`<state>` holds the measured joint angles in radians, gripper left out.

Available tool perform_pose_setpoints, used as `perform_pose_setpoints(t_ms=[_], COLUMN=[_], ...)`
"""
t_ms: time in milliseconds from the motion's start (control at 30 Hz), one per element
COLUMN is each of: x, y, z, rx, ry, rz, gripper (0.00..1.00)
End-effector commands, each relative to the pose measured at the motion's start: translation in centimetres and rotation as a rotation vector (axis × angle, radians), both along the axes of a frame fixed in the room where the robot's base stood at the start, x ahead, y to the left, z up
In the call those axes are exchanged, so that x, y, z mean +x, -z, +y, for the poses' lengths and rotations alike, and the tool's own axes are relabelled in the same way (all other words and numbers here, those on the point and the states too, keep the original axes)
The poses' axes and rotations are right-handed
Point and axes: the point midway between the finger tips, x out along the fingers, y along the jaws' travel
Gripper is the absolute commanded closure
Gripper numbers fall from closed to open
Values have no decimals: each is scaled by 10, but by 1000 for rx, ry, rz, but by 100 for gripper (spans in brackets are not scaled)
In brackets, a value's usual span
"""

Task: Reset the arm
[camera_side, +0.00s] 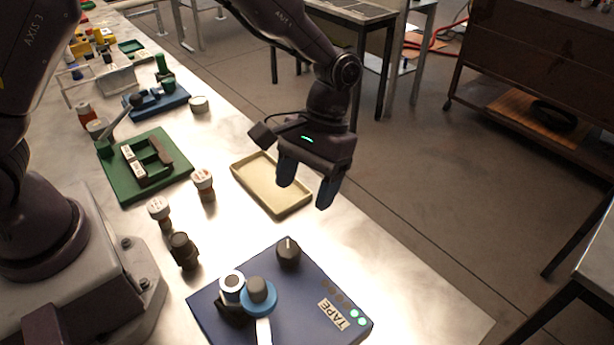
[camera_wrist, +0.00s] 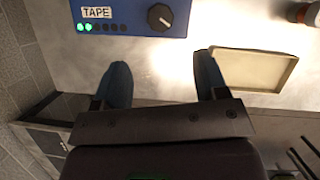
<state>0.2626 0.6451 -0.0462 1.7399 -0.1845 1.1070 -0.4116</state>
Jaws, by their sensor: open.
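My gripper (camera_side: 306,187) hangs in the air above the front edge of the bench, close to the beige tray (camera_side: 272,208) in the side view. Its two blue fingers are apart, with nothing between them. In the wrist view, the gripper (camera_wrist: 160,78) is open over the gap between the blue tape unit (camera_wrist: 130,18) and the beige tray (camera_wrist: 262,88). The tray looks empty. The blue tape unit also shows in the side view (camera_side: 290,322), with a black knob (camera_side: 288,252), a tape roll and several small lights, two of them lit green.
A green fixture (camera_side: 120,185) with blocks stands left of the tray. Several small capped bottles (camera_side: 203,184) stand between it and the tape unit. A blue fixture (camera_side: 170,104) and other clutter lie farther back.

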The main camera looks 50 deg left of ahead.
Motion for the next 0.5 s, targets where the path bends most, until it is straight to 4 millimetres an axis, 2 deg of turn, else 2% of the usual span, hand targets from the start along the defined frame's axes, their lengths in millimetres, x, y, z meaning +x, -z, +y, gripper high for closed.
perform_pose_setpoints(t_ms=[133,500], x=[3,4], y=[-8,-8], z=[1,1], rx=[1,-8], ry=[-1,20], rz=[-1,-7], gripper=[33,33])
